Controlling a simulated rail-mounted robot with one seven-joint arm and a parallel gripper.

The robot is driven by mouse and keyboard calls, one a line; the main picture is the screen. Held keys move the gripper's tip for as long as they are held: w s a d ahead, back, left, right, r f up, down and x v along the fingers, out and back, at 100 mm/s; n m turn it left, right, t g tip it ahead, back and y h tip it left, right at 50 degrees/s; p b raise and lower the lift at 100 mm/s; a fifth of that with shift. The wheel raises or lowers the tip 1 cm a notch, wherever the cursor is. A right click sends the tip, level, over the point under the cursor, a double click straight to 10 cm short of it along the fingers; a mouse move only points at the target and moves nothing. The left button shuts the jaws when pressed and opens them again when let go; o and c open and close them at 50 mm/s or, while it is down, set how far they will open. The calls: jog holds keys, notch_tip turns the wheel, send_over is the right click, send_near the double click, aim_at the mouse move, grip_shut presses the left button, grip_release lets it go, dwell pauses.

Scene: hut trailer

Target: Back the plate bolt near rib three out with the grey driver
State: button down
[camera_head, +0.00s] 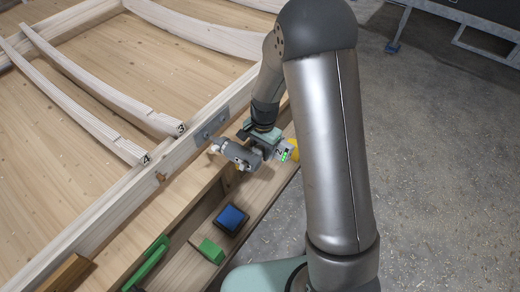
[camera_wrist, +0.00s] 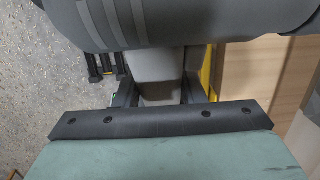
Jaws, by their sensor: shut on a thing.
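My gripper (camera_head: 262,142) is shut on the grey driver (camera_head: 236,154) and holds it over the wooden ledge beside the frame. The driver's nose points left in the head view, just below the metal plate (camera_head: 211,126). The plate is fixed on the side beam near the end of rib three (camera_head: 165,120), marked "3". The plate bolt is too small to make out, and I cannot tell whether the nose touches anything. In the wrist view the driver's body (camera_wrist: 180,25) fills the top, with its grip (camera_wrist: 157,65) between my fingers.
Rib four (camera_head: 120,146) lies left of rib three. On the ledge are a blue-topped box (camera_head: 231,219), a green block (camera_head: 211,251) and a long green item (camera_head: 148,261). A yellow thing (camera_head: 293,149) is right of my gripper. The concrete floor (camera_head: 440,150) is mostly open.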

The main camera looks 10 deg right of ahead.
aim_at(290, 148)
jog(key=shift+w+a, duration=0.15)
jog(key=shift+w, duration=0.05)
jog(key=shift+w+a, duration=0.3)
jog(key=shift+a, duration=0.05)
jog(key=shift+w+r, duration=0.1)
dwell(0.7)
jog(key=shift+s+d+r, duration=0.1)
jog(key=shift+s+d, duration=0.1)
jog(key=shift+s, duration=0.1)
dwell(1.2)
jog(key=shift+s+d, duration=0.25)
jog(key=shift+d, duration=0.05)
dwell(0.5)
jog(key=shift+w+a, duration=0.1)
jog(key=shift+a, duration=0.05)
dwell(1.0)
jog(key=shift+w+d+b, duration=0.1)
jog(key=shift+d+b, duration=0.65)
jog(key=shift+d, duration=4.3)
